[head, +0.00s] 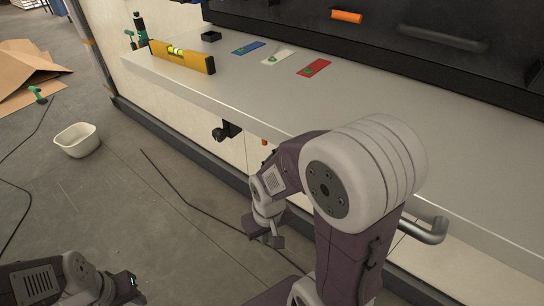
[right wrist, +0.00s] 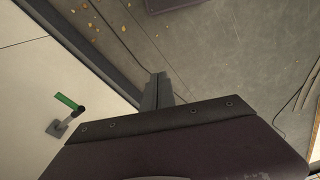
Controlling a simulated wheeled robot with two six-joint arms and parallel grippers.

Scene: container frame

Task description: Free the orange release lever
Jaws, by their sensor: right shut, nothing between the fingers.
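An orange bar-shaped piece (head: 346,16) sits on the dark panel above the bench, at the top of the head view; I cannot tell if it is the release lever. A smaller orange bit (head: 264,142) shows below the bench edge, partly hidden by my right arm. My right gripper (head: 266,240) hangs low in front of the bench, well away from the orange bar. In the right wrist view its fingers (right wrist: 158,90) are together with nothing between them. Of my left arm, only links show at the bottom left; its fingers are not visible.
The bench (head: 240,92) holds a yellow spirit level (head: 182,56) and blue, white and red plates (head: 314,68). A black clamp (head: 226,131) hangs under its edge. A green-handled lever (right wrist: 68,103) shows in the wrist view. A white bin (head: 76,140) and cables lie on the floor.

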